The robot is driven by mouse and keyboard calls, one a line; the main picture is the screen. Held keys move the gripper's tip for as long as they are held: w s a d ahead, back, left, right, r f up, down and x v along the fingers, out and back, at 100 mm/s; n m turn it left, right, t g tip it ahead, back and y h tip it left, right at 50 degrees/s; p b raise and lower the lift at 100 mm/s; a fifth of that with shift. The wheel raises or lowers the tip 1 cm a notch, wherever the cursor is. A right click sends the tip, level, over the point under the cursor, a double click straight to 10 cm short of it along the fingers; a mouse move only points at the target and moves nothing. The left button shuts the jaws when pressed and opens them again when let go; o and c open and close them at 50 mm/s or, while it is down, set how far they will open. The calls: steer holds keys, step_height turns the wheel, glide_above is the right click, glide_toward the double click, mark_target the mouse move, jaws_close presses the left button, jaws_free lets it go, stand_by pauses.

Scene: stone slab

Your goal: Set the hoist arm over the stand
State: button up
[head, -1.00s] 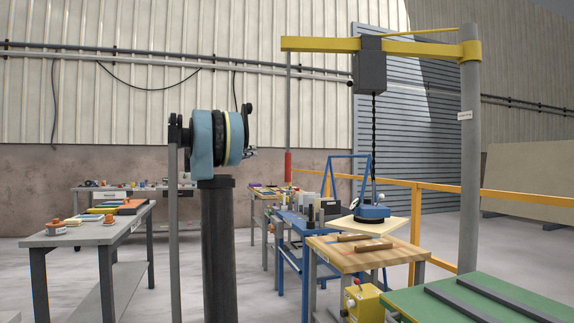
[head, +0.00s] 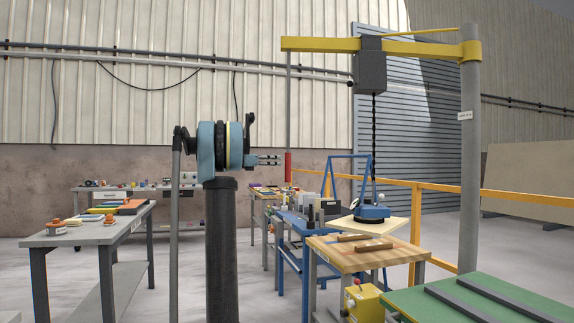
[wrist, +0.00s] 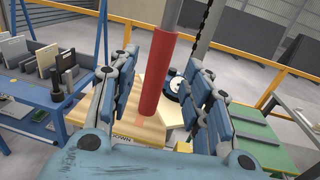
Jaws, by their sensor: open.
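The yellow hoist arm (head: 415,49) reaches left from a grey post (head: 469,160). A thin rod hangs from its left end with a red handle (head: 288,166). A chain holds a blue lifter (head: 372,212) at a pale slab (head: 368,227); whether the slab hangs or rests is unclear. My gripper (head: 270,160) is open, pointing right toward the handle. In the wrist view the red handle (wrist: 160,65) appears between the open fingers (wrist: 160,60), without clear contact. A wood-topped table (head: 345,258) and a green-topped table (head: 520,290) stand at right; which one is the stand is unclear.
A yellow control box (head: 365,303) with a red-knobbed lever stands by the wooden table. A blue bench (head: 290,222) holds several items behind it. A grey workbench (head: 85,235) is at left. A yellow railing (head: 450,188) runs behind. Open floor lies between the left bench and my arm.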

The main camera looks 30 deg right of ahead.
mark_target(288, 160)
steer(key=d, duration=0.5)
steer(key=s+d, duration=0.1)
steer(key=d, duration=0.1)
steer(key=shift+d, duration=0.35)
steer(key=shift+c, duration=0.6)
